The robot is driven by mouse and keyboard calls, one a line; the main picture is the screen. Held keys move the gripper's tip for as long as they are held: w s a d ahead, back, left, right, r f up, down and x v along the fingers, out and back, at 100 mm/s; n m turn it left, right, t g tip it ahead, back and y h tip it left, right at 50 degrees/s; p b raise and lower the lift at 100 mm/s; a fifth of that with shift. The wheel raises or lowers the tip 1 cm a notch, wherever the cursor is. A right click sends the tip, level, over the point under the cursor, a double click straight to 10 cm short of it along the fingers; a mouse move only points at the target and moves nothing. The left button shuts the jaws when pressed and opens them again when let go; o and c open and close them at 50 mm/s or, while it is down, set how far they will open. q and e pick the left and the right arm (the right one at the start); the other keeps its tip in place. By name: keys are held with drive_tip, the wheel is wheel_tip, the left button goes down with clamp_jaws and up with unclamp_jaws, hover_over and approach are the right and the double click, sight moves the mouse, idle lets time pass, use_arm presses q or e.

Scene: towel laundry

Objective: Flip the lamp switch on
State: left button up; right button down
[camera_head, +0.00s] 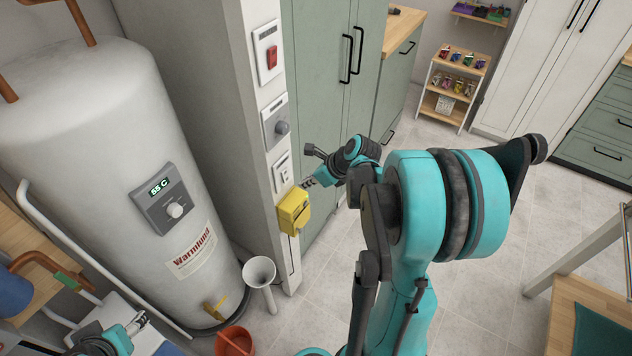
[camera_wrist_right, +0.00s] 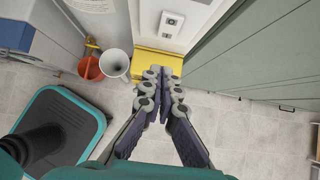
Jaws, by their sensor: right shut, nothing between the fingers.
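Several controls are mounted in a column on the narrow wall end. At the top is a white plate with a red rocker (camera_head: 272,57). Below it is a grey plate with a round knob (camera_head: 282,128). Lower is a small white switch plate (camera_head: 282,174), which also shows in the wrist view (camera_wrist_right: 172,24). I see no label telling which one is the lamp's. My right gripper (camera_head: 307,184) is shut and empty, just right of the small plate and above the yellow box; its fingertips show in the wrist view (camera_wrist_right: 164,76). My left gripper (camera_head: 140,320) is low at left, its jaw gap unclear.
A yellow box (camera_head: 291,214) juts from the wall below the small plate. A white water heater (camera_head: 95,120) stands at left. A white funnel-topped pipe (camera_head: 260,272) and a red bucket (camera_head: 234,342) are on the floor. Green cabinets (camera_head: 325,100) stand right of the wall end.

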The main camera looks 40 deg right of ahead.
sight(287, 181)
drive_tip(key=w, duration=0.1)
drive_tip(key=w+a, duration=0.1)
drive_tip(key=w+f+b, duration=0.1)
drive_tip(key=w, duration=0.1)
drive_tip(key=shift+a, duration=0.35)
drive_tip(key=shift+w, duration=0.1)
drive_tip(key=shift+w+a+f, duration=0.1)
drive_tip(key=shift+w+f, duration=0.1)
drive_tip(key=shift+r, duration=0.1)
